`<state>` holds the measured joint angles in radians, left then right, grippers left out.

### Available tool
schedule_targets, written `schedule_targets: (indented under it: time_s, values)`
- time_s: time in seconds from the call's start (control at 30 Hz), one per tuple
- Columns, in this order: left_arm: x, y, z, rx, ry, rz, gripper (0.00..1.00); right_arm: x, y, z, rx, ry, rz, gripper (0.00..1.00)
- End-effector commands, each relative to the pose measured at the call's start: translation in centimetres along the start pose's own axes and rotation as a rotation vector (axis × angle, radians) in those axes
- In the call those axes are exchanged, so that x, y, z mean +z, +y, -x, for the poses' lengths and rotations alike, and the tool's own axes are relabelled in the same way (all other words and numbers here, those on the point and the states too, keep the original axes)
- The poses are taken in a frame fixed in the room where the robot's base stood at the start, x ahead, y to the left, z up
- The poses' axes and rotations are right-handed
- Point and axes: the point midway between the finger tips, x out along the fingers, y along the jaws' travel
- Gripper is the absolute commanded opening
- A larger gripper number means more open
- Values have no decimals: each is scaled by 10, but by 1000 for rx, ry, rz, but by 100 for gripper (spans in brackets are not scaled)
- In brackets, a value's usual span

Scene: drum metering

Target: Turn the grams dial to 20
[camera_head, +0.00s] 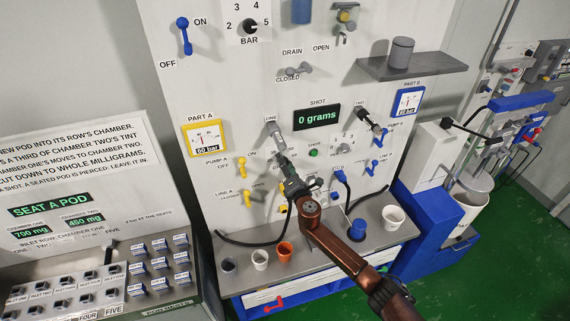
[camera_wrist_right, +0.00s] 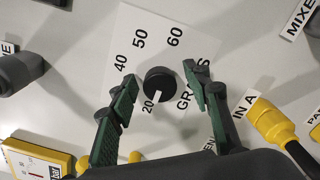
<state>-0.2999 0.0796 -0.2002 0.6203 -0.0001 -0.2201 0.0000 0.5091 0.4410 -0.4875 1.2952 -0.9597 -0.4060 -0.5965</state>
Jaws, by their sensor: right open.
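The grams dial shows in the right wrist view as a round black knob (camera_wrist_right: 160,82) on a white plate marked 20, 40, 50 and 60. Its white pointer mark faces down-left, at or close to the 20 label (camera_wrist_right: 148,106). My right gripper (camera_wrist_right: 159,75) is open, its green-padded fingers on either side of the knob with gaps visible. In the head view my right gripper (camera_head: 287,172) reaches the panel's middle and hides the dial. The shot display (camera_head: 317,117) reads 0 grams. My left gripper is not in view.
A yellow fitting (camera_wrist_right: 272,122) sticks out to the right of the gripper in the wrist view, and a gauge (camera_wrist_right: 32,160) lies lower left. In the head view, cups such as an orange one (camera_head: 284,252) stand on the shelf below the panel.

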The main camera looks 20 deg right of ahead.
Motion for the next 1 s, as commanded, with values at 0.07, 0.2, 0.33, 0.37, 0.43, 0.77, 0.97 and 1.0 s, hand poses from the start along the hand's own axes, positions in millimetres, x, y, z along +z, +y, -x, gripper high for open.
schedule_targets:
  time_s: [0.07,0.2,0.33,0.37,0.43,0.77,0.97,1.0]
  values:
    - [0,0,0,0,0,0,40,0,0,0,0,-1,0,44]
    - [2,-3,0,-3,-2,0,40,0,0,3,1,-1,0,44]
    - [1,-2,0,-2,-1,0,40,0,0,17,1,0,-1,44]
    - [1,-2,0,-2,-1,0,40,0,0,22,1,0,-1,44]
    - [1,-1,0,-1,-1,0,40,0,-1,35,1,1,-1,44]
    - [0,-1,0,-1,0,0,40,0,0,100,0,2,-1,44]
    - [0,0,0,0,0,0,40,0,0,118,0,0,-1,44]
    - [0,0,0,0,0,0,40,0,0,119,0,0,-1,44]
